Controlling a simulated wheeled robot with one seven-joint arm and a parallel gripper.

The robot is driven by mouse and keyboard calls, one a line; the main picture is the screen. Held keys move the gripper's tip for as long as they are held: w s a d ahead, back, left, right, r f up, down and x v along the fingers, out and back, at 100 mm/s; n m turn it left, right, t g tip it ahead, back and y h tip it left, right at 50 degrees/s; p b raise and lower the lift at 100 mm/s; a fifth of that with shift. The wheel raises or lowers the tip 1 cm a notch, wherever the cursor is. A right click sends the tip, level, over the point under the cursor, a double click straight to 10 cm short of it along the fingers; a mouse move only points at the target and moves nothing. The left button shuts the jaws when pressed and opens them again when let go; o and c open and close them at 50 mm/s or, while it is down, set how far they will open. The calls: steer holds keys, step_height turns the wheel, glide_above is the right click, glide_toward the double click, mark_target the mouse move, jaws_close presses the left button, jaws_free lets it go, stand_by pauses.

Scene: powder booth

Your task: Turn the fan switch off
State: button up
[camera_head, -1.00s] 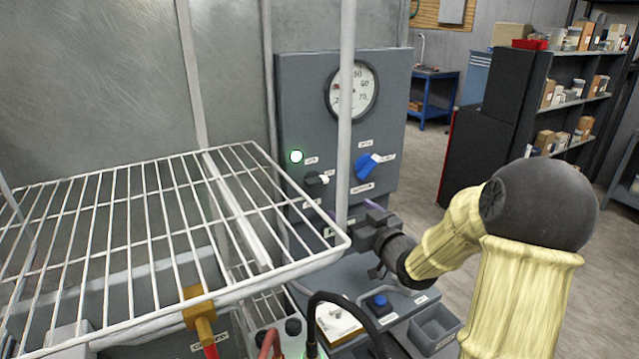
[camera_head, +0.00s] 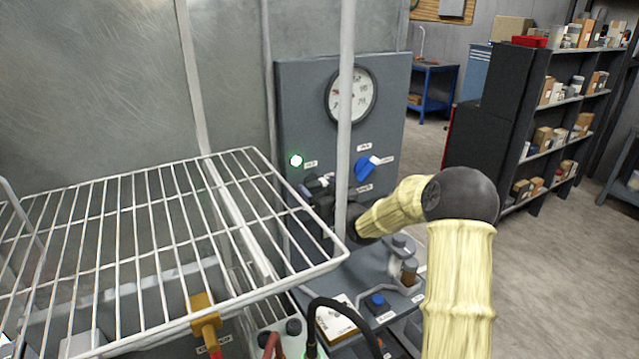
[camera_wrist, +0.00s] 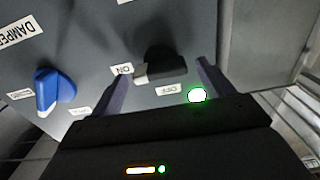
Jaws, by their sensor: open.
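The fan switch (camera_wrist: 165,66) is a black rotary knob with a white tip on the grey control panel (camera_head: 300,90). In the wrist view its white tip lies beside the ON label (camera_wrist: 123,69), and the OFF label (camera_wrist: 168,90) is near it. In the head view the switch (camera_head: 318,182) is partly covered by my gripper (camera_head: 322,198). My gripper (camera_wrist: 164,70) is open, with one finger on each side of the knob; contact cannot be told. A green lamp (camera_wrist: 197,95) beside the switch is lit; it also shows in the head view (camera_head: 296,160).
A blue damper knob (camera_wrist: 48,90) sits beside the switch. A round gauge (camera_head: 351,94) is above. A wire rack (camera_head: 130,225) and an upright post (camera_head: 346,110) stand close to my gripper. A blue button (camera_head: 377,300) is on the ledge below.

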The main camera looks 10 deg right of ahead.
steer(key=shift+w+a, duration=0.15)
steer(key=shift+w, duration=0.1)
steer(key=c, duration=1)
